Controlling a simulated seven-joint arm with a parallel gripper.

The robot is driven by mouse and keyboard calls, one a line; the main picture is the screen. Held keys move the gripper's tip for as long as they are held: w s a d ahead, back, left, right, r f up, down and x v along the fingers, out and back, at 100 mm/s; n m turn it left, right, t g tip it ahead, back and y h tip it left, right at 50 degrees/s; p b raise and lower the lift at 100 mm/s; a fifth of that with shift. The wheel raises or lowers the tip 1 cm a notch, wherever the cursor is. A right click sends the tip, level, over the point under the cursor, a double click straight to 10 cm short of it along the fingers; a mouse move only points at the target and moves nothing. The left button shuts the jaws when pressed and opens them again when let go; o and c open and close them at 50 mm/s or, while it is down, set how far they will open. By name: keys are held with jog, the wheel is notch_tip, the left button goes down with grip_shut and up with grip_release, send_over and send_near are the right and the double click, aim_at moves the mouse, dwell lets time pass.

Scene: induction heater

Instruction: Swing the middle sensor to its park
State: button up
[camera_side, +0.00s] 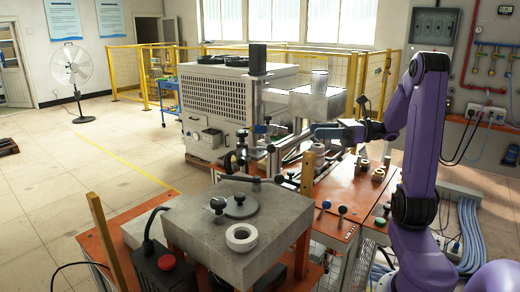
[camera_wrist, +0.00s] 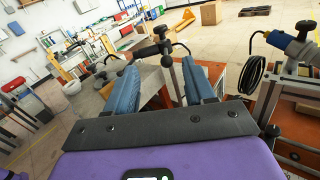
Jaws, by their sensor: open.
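My gripper (camera_side: 320,132) reaches in from the right in the side view, with its blue fingers pointing left toward the metal column and its clamped arms (camera_side: 271,150). In the wrist view my gripper (camera_wrist: 159,64) is open, with nothing gripped between the two blue fingers. A thin upright rod with a black knob (camera_wrist: 166,47) shows in the gap between them, beyond the fingertips.
A grey block top with a pale ring (camera_side: 241,237) stands in front, beside a red button box (camera_side: 167,263). A large vented cabinet (camera_side: 215,100) is behind. Open floor lies left.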

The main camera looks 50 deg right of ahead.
send_near(260, 149)
jog(key=x, duration=1)
jog(key=shift+w+d, duration=0.15)
jog(key=shift+w, duration=0.05)
dwell(0.3)
grip_shut()
